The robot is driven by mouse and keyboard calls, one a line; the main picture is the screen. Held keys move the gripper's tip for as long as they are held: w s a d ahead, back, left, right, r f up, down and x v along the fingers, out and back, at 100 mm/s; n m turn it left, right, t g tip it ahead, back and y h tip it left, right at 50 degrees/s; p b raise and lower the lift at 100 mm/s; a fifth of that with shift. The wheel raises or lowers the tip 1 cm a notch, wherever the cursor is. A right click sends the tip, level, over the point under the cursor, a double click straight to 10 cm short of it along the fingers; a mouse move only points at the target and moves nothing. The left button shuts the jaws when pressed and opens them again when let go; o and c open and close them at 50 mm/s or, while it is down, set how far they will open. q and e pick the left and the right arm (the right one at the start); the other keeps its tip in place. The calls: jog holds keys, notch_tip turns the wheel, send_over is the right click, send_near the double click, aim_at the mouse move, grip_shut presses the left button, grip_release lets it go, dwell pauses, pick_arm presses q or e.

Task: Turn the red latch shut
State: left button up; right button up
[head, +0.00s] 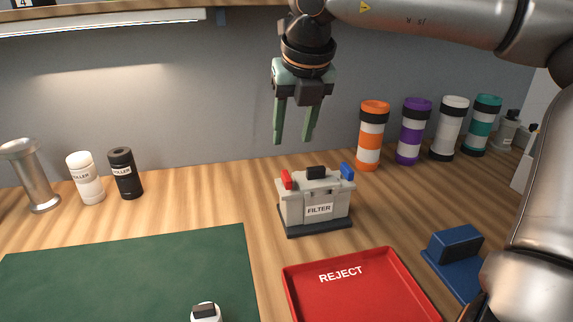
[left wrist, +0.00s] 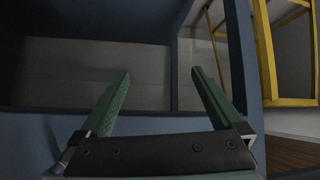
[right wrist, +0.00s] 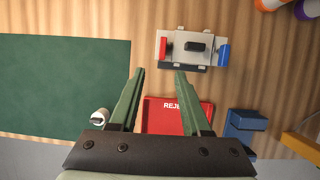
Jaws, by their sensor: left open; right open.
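The red latch (head: 286,179) is on the left side of the grey filter box (head: 318,202), which stands on the wooden table. The latch stands up along the box's left edge. It also shows in the right wrist view (right wrist: 164,49). A blue latch (head: 347,171) is on the box's right side and a black knob (head: 316,172) sits on top between them. My right gripper (head: 293,140) is open and empty, pointing down above and behind the box. My left gripper (left wrist: 164,88) is open and empty, showing only in the left wrist view, away from the box.
A red reject tray (head: 352,290) lies in front of the box, with a blue block (head: 455,250) to its right. A green mat (head: 130,275) is at left. Several banded tubes stand behind right, the nearest orange and white (head: 370,135). Blue shelving (left wrist: 240,70) surrounds my left gripper.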

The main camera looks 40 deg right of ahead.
aim_at(287, 175)
jog(key=x, duration=1.2)
jog(key=shift+d+b, duration=0.35)
jog(key=shift+b, duration=0.05)
jog(key=shift+c, duration=0.2)
grip_shut()
